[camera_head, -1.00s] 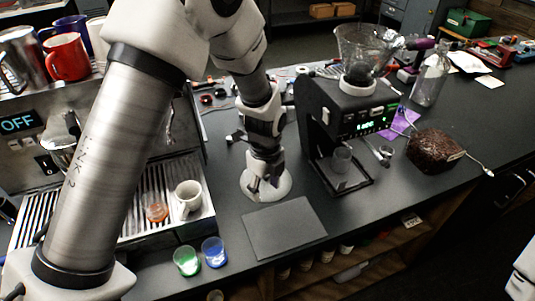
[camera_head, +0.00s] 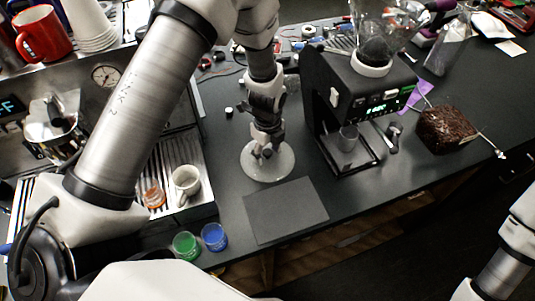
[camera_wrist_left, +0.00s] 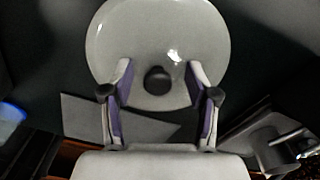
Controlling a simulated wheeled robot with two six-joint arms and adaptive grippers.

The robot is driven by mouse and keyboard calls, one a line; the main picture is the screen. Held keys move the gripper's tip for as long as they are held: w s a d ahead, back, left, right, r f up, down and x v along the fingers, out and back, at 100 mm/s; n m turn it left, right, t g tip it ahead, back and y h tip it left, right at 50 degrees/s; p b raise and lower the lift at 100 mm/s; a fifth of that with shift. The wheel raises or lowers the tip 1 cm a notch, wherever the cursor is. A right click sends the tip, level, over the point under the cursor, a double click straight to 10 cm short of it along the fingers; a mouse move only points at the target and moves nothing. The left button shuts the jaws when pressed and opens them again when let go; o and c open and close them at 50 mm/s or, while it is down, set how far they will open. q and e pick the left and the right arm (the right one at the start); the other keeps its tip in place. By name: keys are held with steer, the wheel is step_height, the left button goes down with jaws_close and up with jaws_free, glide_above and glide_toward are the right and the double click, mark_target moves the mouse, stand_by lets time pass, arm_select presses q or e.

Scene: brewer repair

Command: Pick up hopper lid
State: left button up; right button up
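The hopper lid is a pale, translucent round disc (camera_head: 284,168) with a dark knob, lying flat on the dark counter. It fills the upper middle of the left wrist view (camera_wrist_left: 107,35), with its knob (camera_wrist_left: 157,79) facing the camera. My left gripper (camera_head: 264,150) is over the lid, pointing down. In the left wrist view its two fingers (camera_wrist_left: 159,82) are spread on either side of the knob, with gaps on both sides. It holds nothing. I cannot tell the exact height of the fingertips above the disc. My right gripper is out of view; only part of the right arm shows at lower right.
The black brewer (camera_head: 340,85) with a glass hopper on top stands right of the lid. A dark grey mat (camera_head: 287,210) lies in front. An espresso machine with a white cup (camera_head: 186,180) is at left. Green (camera_head: 186,245) and blue (camera_head: 214,237) cups stand near the front edge.

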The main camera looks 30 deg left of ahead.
arm_select(q)
steer(key=shift+s+d+r, duration=0.15)
steer(key=shift+s, duration=0.1)
steer(key=c, duration=0.7)
jaws_close()
